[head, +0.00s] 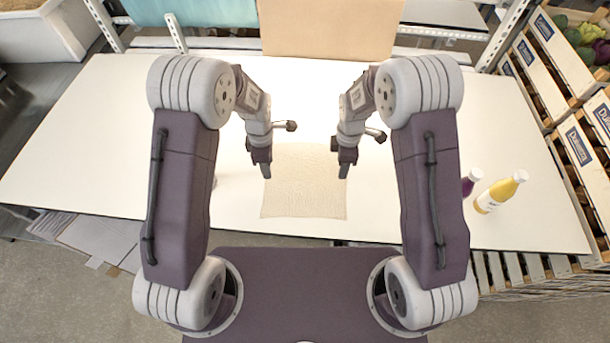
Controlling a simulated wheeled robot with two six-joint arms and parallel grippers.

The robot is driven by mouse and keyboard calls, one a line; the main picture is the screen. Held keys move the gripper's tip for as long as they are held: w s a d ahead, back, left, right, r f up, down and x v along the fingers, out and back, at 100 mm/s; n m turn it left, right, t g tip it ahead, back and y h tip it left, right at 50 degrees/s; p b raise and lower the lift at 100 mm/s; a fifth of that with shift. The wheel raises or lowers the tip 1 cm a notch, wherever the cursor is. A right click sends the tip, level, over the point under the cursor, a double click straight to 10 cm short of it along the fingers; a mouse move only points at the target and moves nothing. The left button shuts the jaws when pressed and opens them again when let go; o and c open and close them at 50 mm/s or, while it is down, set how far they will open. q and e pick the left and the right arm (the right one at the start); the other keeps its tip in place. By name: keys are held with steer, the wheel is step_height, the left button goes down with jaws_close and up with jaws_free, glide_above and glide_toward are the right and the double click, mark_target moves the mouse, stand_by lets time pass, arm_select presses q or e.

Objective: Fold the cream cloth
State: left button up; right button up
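The cream cloth (304,190) lies flat and spread out on the white table, roughly square. My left gripper (266,174) is over or beside the cloth's left edge, near its far left corner. My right gripper (343,174) is over or beside its right edge, near the far right corner. Both grippers point down and I see them from behind, so their finger gaps do not show. I cannot tell whether either touches the cloth. The cloth appears unfolded.
On the white table (100,130), a yellow bottle (500,192) and a purple bottle (470,182) stand right of my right arm. A cardboard panel (330,28) is at the back. Wooden crates (577,140) line the right side. The table's left part is mostly clear.

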arm_select(q)
steer(key=f, duration=0.4)
steer(key=shift+w+f, duration=0.2)
steer(key=shift+w, duration=0.2)
arm_select(e)
steer(key=f, duration=0.4)
steer(key=shift+w+f, duration=0.2)
steer(key=shift+w, duration=0.2)
arm_select(q)
steer(key=shift+s+f, duration=0.1)
steer(key=shift+s, duration=0.3)
arm_select(e)
steer(key=shift+s+f, duration=0.1)
steer(key=shift+s, duration=0.25)
arm_select(q)
steer(key=shift+w+f, duration=0.2)
steer(key=shift+f, duration=0.05)
arm_select(e)
steer(key=shift+w+f, duration=0.2)
steer(key=shift+f, duration=0.05)
arm_select(q)
steer(key=shift+s, duration=0.1)
steer(key=c, duration=0.7)
arm_select(e)
steer(key=shift+s, duration=0.15)
steer(key=c, duration=0.6)
arm_select(q)
jaws_close()
arm_select(e)
jaws_close()
